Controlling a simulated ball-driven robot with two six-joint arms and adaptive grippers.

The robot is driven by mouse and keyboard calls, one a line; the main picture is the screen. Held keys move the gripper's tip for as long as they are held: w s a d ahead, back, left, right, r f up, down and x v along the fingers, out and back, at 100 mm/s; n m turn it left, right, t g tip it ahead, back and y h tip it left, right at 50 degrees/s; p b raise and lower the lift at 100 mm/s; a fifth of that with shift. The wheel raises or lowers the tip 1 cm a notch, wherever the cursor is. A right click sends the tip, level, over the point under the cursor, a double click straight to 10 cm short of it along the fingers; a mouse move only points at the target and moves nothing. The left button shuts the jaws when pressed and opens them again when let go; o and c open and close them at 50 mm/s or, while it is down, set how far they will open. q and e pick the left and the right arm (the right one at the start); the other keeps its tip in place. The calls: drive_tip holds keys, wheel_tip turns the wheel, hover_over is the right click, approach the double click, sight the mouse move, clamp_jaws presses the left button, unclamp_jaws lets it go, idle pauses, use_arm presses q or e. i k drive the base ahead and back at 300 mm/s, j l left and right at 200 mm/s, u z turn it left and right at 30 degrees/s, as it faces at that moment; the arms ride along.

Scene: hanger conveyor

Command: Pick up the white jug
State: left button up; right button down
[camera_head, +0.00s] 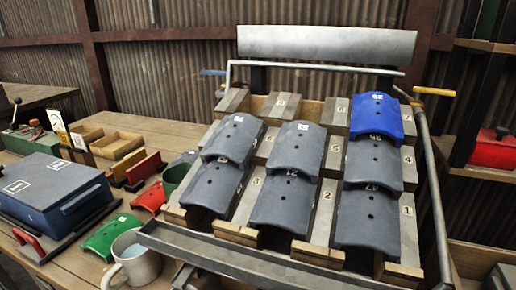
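The white jug (135,262) stands upright at the bottom left of the head view, near the front edge of the wooden table. It looks like a mug with a handle on its left side, and its inside looks pale blue. Its lower part is close to the bottom of the picture. Neither of my grippers shows in this view.
A rack (262,262) with several grey curved plates and one blue plate (376,116) fills the middle, its metal front ledge just right of the jug.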

sight(139, 266)
drive_tip(key=i+j+z, duration=0.1)
drive_tip(key=j, duration=0.3)
drive_tip(key=i+j+z, duration=0.1)
drive_tip(key=j, duration=0.25)
drive_tip(key=i+j+z, duration=0.1)
drive_tip(key=i+j, duration=0.15)
drive_tip(key=j, duration=0.2)
